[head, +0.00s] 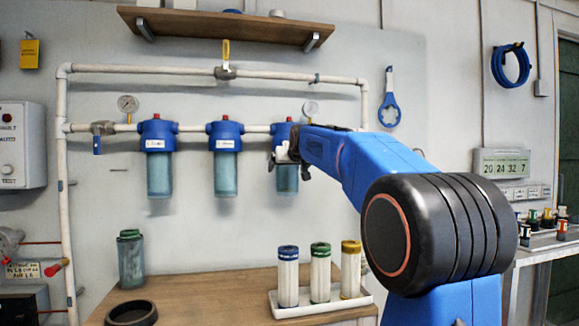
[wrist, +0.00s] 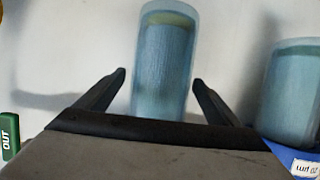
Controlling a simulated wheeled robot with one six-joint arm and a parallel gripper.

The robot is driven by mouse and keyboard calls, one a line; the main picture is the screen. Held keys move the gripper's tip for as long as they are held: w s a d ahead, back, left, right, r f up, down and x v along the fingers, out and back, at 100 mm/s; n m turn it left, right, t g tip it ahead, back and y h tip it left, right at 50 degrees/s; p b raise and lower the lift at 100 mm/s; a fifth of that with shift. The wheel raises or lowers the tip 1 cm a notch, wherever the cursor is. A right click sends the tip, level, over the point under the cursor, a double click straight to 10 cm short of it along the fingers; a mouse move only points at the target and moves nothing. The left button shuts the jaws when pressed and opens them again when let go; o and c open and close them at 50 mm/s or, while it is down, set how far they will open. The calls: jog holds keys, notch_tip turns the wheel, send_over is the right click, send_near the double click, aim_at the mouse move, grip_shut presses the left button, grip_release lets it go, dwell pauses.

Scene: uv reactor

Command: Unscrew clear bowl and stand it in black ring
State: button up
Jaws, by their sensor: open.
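Three bluish clear bowls hang from blue filter heads on the wall pipe: left (head: 159,176), middle (head: 226,176) and right (head: 287,181). My gripper (head: 287,155) is at the right housing and partly covers its head and upper bowl. In the wrist view, my open gripper (wrist: 159,77) has one finger on each side of a bowl (wrist: 165,60). No contact shows, and I cannot tell how deep the bowl sits between the fingers. A neighbouring bowl (wrist: 293,95) is at the right. The black ring (head: 132,314) lies empty on the bench's left end.
A dark green-capped canister (head: 131,260) stands behind the ring. A white tray (head: 320,306) holds three cartridges with blue, green and yellow caps. The wooden bench (head: 215,290) is bare between ring and tray. A blue wrench (head: 389,105) hangs on the wall.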

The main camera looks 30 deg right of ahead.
jog(key=shift+w, duration=0.15)
jog(key=c, duration=1.6)
jog(key=shift+f, duration=0.1)
jog(key=shift+m+g+h, duration=0.3)
jog(key=shift+m+h, duration=0.4)
jog(key=shift+h, duration=0.1)
jog(key=shift+m+g+h, duration=0.5)
jog(key=shift+m+h, duration=0.5)
jog(key=shift+h, duration=0.1)
